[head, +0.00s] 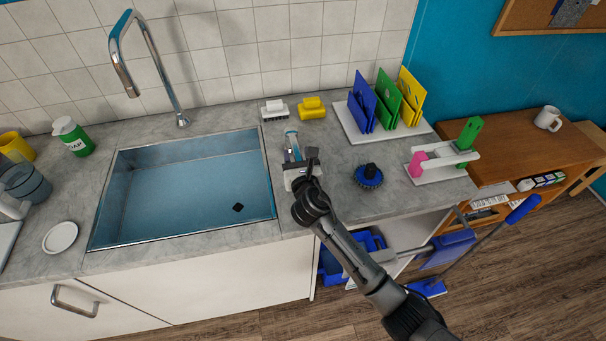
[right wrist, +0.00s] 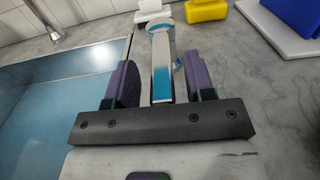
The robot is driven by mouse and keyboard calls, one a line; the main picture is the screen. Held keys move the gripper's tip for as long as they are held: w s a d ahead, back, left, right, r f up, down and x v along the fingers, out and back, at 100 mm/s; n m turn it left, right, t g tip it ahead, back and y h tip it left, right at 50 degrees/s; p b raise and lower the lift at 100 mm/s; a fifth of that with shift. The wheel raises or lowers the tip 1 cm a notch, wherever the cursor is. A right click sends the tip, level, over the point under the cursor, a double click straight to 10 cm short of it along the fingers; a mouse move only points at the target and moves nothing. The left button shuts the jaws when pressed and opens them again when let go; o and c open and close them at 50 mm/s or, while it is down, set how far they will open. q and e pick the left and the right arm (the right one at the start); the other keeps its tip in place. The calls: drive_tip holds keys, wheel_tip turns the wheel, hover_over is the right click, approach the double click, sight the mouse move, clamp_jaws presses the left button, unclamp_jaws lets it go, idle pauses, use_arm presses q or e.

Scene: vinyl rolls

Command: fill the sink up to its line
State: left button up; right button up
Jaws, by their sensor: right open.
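The sink (head: 127,166) is a steel basin set in the grey counter, with a blue tint inside. I cannot clearly make out its line or the water level. A small black square (head: 238,207) shows in it. The tall chrome tap (head: 140,42) stands behind it, and I see no stream from its spout. A chrome lever with a blue stripe (right wrist: 162,68) stands on the counter right of the sink; it also shows in the head view (head: 291,139). My right gripper (head: 296,163) is open, with one finger on each side of the lever. My left gripper is out of view.
A green soap bottle (head: 73,136) and a white lid (head: 60,237) are left of the sink.

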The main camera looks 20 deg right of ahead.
drive_tip(key=s, duration=0.3)
drive_tip(key=s+a, duration=0.1)
drive_tip(key=s, duration=0.3)
drive_tip(key=s+b, duration=0.1)
drive_tip(key=s, duration=0.3)
drive_tip(key=shift+s+a, duration=0.2)
drive_tip(key=shift+a, duration=0.2)
drive_tip(key=shift+s+a, duration=0.1)
drive_tip(key=shift+s, duration=0.55)
drive_tip(key=shift+s+m, duration=0.2)
drive_tip(key=shift+m, duration=0.2)
drive_tip(key=s+d+f+m+g+y+p, duration=0.1)
drive_tip(key=s+f+m+g+p, duration=0.1)
drive_tip(key=s+m, duration=0.8)
drive_tip(key=s+d+f+m+g+y+p, duration=0.1)
drive_tip(key=s+d+f+m+g+p, duration=0.1)
drive_tip(key=s+m+g, duration=0.5)
drive_tip(key=s+d+f+m+g+y+p, duration=0.1)
drive_tip(key=s+f+m+g+p, duration=0.3)
drive_tip(key=s+m, duration=1)
drive_tip(key=shift+s+d+f+g+p, duration=0.2)
drive_tip(key=shift+s+d+g+p, duration=0.35)
drive_tip(key=shift+s, duration=0.7)
